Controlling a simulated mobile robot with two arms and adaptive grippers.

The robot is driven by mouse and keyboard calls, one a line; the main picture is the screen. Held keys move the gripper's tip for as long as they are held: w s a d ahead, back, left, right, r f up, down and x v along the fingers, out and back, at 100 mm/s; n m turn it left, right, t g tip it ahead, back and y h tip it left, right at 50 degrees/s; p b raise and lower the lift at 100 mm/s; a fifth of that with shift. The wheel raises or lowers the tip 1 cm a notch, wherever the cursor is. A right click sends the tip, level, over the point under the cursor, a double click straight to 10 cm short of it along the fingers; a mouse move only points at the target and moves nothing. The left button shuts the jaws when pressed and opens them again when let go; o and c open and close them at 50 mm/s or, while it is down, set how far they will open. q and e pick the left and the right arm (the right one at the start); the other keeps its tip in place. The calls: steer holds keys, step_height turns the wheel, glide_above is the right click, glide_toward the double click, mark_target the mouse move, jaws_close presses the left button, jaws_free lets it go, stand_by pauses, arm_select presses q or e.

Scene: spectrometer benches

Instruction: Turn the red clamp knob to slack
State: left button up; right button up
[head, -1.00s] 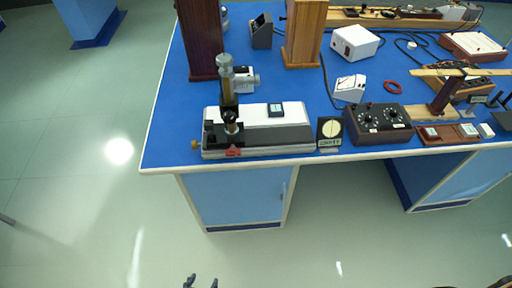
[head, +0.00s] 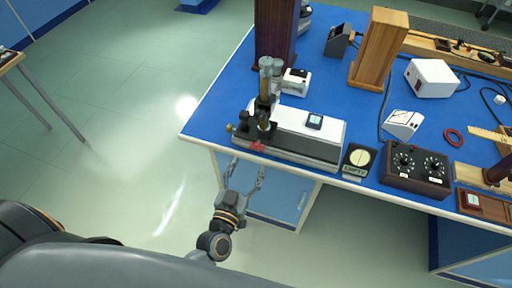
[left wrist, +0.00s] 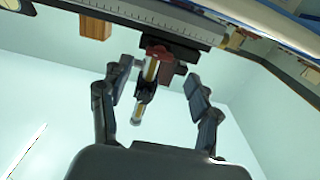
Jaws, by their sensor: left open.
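The red clamp knob (head: 257,146) sits low on the front side of a travelling microscope (head: 265,95), near the left end of its base, close to the bench's front edge. In the left wrist view a dark red part (left wrist: 160,52), apparently the knob, shows beneath a scaled rail, between and beyond the fingers. My left gripper (head: 247,168) is open and empty, in front of the bench edge and below the knob, apart from it. Its two fingers (left wrist: 158,78) are spread in the wrist view. The knob's setting cannot be read. My right gripper is out of view.
The blue bench top (head: 224,110) is clear left of the microscope. A round dial stand (head: 357,160) and a dark two-knob box (head: 415,170) stand to its right. A dark wooden post (head: 275,35) rises behind. Open floor lies left of the bench.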

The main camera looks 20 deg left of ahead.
mark_target(255, 149)
arm_select(q)
steer(key=w, duration=0.6)
steer(key=shift+d+p, duration=0.15)
steer(key=shift+p, duration=0.2)
steer(key=shift+w, duration=0.4)
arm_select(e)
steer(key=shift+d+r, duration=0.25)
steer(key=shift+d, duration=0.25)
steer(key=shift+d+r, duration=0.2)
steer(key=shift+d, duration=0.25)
arm_select(q)
steer(key=c, duration=1.2)
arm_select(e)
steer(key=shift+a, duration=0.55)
